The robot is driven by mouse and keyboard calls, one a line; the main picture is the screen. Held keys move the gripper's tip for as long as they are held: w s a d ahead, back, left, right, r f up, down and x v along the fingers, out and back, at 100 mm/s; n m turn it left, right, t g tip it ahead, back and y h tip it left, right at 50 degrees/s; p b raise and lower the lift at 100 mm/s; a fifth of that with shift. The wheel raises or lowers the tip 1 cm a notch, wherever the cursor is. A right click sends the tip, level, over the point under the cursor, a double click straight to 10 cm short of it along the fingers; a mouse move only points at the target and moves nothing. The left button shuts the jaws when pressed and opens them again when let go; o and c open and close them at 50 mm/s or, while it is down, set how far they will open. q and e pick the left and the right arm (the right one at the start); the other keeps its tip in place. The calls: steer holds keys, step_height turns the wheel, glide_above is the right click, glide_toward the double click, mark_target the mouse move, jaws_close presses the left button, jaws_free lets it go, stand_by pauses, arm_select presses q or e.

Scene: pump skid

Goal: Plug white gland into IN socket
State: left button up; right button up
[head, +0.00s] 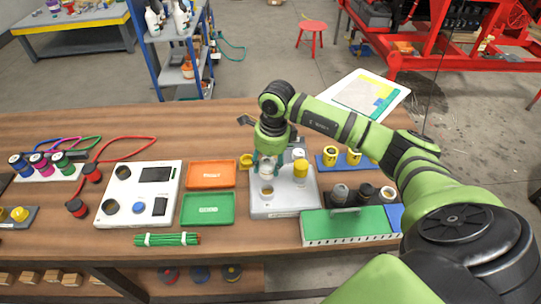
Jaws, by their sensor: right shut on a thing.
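My right gripper (267,160) points down over the grey metal box (284,207) in the middle of the bench. It is shut on a pale cylindrical piece, which looks like the white gland (266,171). The piece is above the left part of the box, over a greyish round fitting (266,191). I cannot tell whether the two touch. A yellow gland (301,169) stands upright on the box to the right. The socket labels, including IN, are too small to read. My left gripper is not in view.
Orange (211,174) and green (207,208) trays and a white panel (139,192) lie to the left. A green case (345,224) sits in front right, with dark and grey fittings behind it. A blue plate (329,160) with yellow pieces is at the back right.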

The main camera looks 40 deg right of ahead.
steer(key=shift+w+f, duration=0.1)
steer(key=shift+f, duration=0.4)
steer(key=shift+w+f+b, duration=0.1)
steer(key=shift+f+b, duration=0.25)
steer(key=shift+b, duration=0.1)
steer(key=shift+f+b, duration=0.5)
steer(key=shift+f, duration=0.2)
step_height(320, 180, down, 2)
steer(key=shift+f+b, duration=0.2)
steer(key=shift+b, duration=0.55)
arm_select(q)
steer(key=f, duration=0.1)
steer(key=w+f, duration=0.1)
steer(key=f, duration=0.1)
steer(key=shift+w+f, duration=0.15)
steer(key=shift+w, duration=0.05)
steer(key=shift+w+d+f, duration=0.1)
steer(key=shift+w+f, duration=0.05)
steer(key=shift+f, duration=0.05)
arm_select(e)
steer(key=shift+d, duration=0.1)
arm_select(q)
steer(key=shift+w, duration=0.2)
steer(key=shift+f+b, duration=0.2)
steer(key=shift+b, duration=0.15)
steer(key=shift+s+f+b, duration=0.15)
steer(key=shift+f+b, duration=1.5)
arm_select(e)
steer(key=shift+f, duration=1.8)
